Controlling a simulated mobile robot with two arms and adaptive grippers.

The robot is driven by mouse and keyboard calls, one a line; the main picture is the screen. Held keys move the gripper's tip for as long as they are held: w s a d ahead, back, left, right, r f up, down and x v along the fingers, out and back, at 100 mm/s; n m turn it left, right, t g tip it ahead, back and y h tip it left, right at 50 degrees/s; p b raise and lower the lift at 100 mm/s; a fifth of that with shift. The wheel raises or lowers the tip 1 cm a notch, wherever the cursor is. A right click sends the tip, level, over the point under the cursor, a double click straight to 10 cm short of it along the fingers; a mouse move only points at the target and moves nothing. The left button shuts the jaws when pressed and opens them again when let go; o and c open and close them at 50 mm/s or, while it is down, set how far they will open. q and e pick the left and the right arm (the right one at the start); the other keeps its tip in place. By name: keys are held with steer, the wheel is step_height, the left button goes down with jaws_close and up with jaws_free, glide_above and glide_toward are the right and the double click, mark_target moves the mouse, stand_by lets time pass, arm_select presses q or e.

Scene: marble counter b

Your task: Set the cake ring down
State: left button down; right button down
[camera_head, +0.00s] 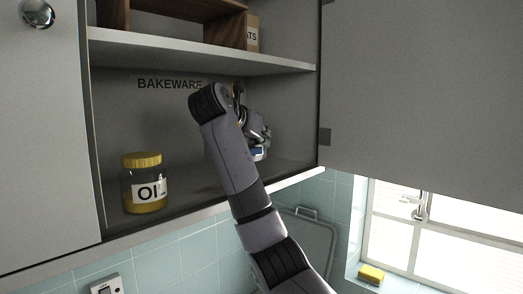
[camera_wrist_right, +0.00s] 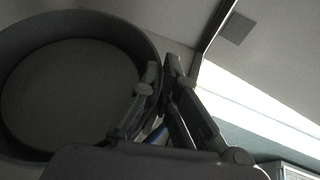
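The cake ring (camera_wrist_right: 80,24) is a wide dark ring at the left of the right wrist view. A plain grey surface shows through its opening. My right gripper (camera_wrist_right: 161,66) has its two fingers close together on the ring's right wall, which appears pinched between them. In the head view my right gripper (camera_head: 262,138) is inside the open cupboard, towards its right side, over the lower shelf (camera_head: 188,203). My arm hides the ring there, so I cannot tell whether it touches the shelf. My left gripper is in neither view.
A yellow-lidded jar labelled OIL (camera_head: 145,184) stands at the shelf's left. A small white-and-blue item (camera_head: 258,153) shows just below my right gripper. An upper shelf (camera_head: 200,52) is overhead, and an open door (camera_head: 425,95) is at right. The shelf between jar and arm looks clear.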

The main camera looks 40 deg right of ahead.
mark_target(261, 153)
steer(key=shift+a+f+p, duration=0.1)
steer(key=shift+f+p, duration=0.5)
steer(key=shift+f, duration=0.65)
steer(key=shift+w+f+p, duration=0.15)
steer(key=shift+f+p, duration=0.4)
steer(key=shift+p, duration=0.1)
steer(key=shift+f, duration=0.2)
steer(key=shift+f, duration=0.15)
steer(key=c, duration=1.8)
jaws_free()
steer(key=b+v, duration=0.6)
steer(key=v, duration=0.6)
